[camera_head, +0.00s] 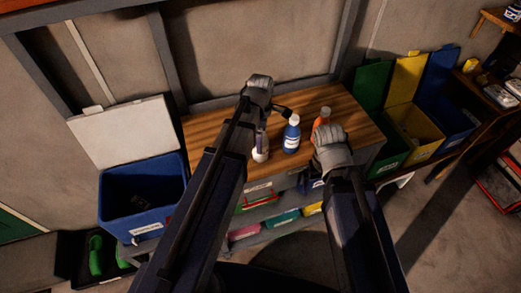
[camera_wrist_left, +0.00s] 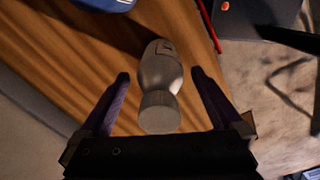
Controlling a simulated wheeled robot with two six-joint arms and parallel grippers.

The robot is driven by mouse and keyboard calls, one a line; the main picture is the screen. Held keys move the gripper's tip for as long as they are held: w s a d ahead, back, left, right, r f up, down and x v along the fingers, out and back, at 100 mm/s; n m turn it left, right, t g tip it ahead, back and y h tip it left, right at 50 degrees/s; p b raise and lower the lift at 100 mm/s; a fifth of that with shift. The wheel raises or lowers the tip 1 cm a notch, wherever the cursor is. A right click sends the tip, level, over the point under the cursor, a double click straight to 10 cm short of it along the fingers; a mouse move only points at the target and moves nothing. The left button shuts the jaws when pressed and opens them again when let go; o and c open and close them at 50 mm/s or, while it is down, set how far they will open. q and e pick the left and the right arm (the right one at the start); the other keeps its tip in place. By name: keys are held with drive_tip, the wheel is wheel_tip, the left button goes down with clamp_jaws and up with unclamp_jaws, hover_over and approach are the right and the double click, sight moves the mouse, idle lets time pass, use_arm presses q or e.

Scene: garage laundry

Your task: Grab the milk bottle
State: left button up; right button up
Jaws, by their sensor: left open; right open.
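The milk bottle, white with a pale cap, stands on the wooden tabletop (camera_head: 215,125) near its front edge; in the head view its lower part (camera_head: 261,154) shows beside my left arm. In the left wrist view the bottle (camera_wrist_left: 160,75) looks grey and lies between the two spread fingers of my left gripper (camera_wrist_left: 160,80), with visible gaps on both sides. In the head view my left arm partly covers the bottle. My right gripper (camera_head: 312,180) is open, at the table's front edge, partly hidden by its wrist.
A blue bottle (camera_head: 291,138) stands just right of the milk bottle, and an orange bottle (camera_head: 321,120) stands farther right. A blue bin (camera_head: 140,200) with a raised white lid is at left. Green, yellow and blue bins (camera_head: 415,130) stand at right. Colored boxes sit on a shelf below.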

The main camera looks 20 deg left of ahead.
use_arm(q)
drive_tip(key=shift+f, duration=0.1)
clamp_jaws()
idle(0.8)
